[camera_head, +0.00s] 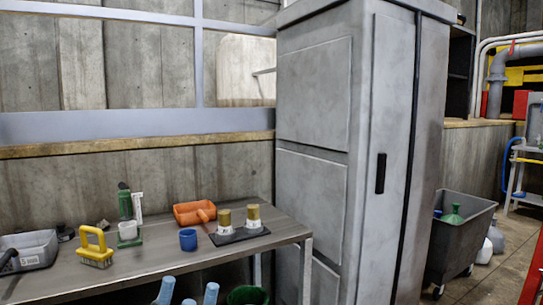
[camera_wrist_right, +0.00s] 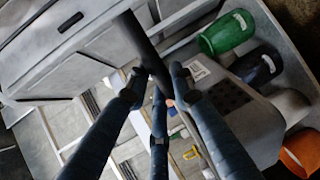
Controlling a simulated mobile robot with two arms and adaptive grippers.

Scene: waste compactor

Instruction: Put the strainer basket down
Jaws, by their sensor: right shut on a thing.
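In the right wrist view my right gripper (camera_wrist_right: 155,85) has its dark blue fingers closed on a dark, bar-like part (camera_wrist_right: 142,42), which fits the strainer basket. No mesh or rim can be made out, and the fingers cover its lower end. In the head view the blue fingertips of what seems to be my left gripper (camera_head: 188,291) show at the bottom edge, in front of the table. They stand apart with nothing seen between them. The held thing is not seen in the head view.
The grey table (camera_head: 150,268) holds a yellow brush (camera_head: 95,248), a blue cup (camera_head: 188,239), an orange scoop (camera_head: 194,212) and gold-topped pieces (camera_head: 253,215). A tall grey cabinet (camera_head: 312,100) stands at its right end. A grey bin (camera_head: 460,235) stands beyond the cabinet.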

